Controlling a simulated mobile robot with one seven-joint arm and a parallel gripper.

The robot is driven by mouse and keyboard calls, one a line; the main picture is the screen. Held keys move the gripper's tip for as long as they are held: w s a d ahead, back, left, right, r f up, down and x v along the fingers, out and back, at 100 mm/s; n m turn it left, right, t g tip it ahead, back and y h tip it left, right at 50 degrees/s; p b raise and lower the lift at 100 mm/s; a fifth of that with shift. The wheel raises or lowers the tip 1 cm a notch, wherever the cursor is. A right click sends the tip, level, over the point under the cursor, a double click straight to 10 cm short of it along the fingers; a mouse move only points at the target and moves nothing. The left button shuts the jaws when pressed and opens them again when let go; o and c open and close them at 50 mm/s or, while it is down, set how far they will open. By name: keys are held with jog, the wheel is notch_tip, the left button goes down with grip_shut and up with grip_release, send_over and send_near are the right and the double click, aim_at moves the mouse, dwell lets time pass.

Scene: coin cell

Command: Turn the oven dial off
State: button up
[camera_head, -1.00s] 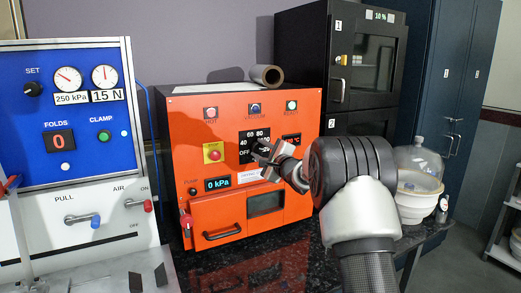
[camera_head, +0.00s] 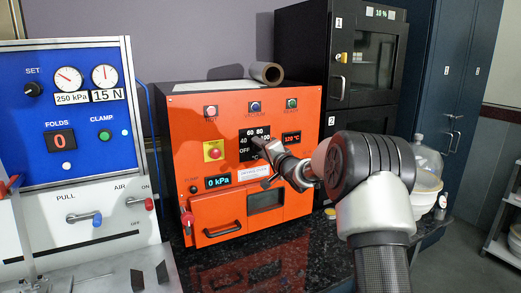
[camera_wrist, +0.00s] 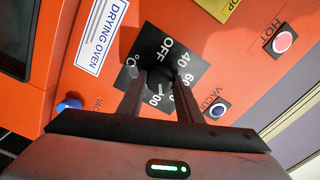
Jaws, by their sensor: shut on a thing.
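The orange drying oven (camera_head: 185,150) stands on the dark counter. Its black dial plate (camera_head: 244,151) carries OFF and temperature numbers; these also show on the plate (camera_wrist: 150,38) in the wrist view. The dark dial (camera_wrist: 158,75) sits at the plate's middle, between my fingers. My gripper (camera_wrist: 160,82) is shut on it, with a finger on either side. In the head view my gripper (camera_head: 262,147) reaches the dial from the right and hides most of it. I cannot tell for sure which mark the dial points to. The red readout (camera_head: 291,138) reads 120 °C.
A yellow-backed red stop button (camera_head: 213,151) is left of the dial. HOT (camera_head: 211,111), VACUUM (camera_head: 254,107) and READY (camera_head: 291,104) lamps sit above. The oven door handle (camera_head: 222,229) is below. A blue panel (camera_head: 60,120) stands left, a black cabinet (camera_head: 300,60) behind right.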

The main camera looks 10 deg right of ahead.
jog(key=n+b, duration=0.7)
jog(key=n, duration=0.8)
jog(key=n+b, duration=0.7)
jog(key=n, duration=0.8)
jog(key=shift+f+n, duration=0.2)
jog(key=shift+n, duration=0.2)
jog(key=shift+r+n+b, duration=0.1)
jog(key=shift+n+b, duration=0.6)
jog(key=shift+n, duration=0.8)
jog(key=o, duration=1)
jog(key=shift+o, duration=0.2)
jog(key=shift+r, duration=0.1)
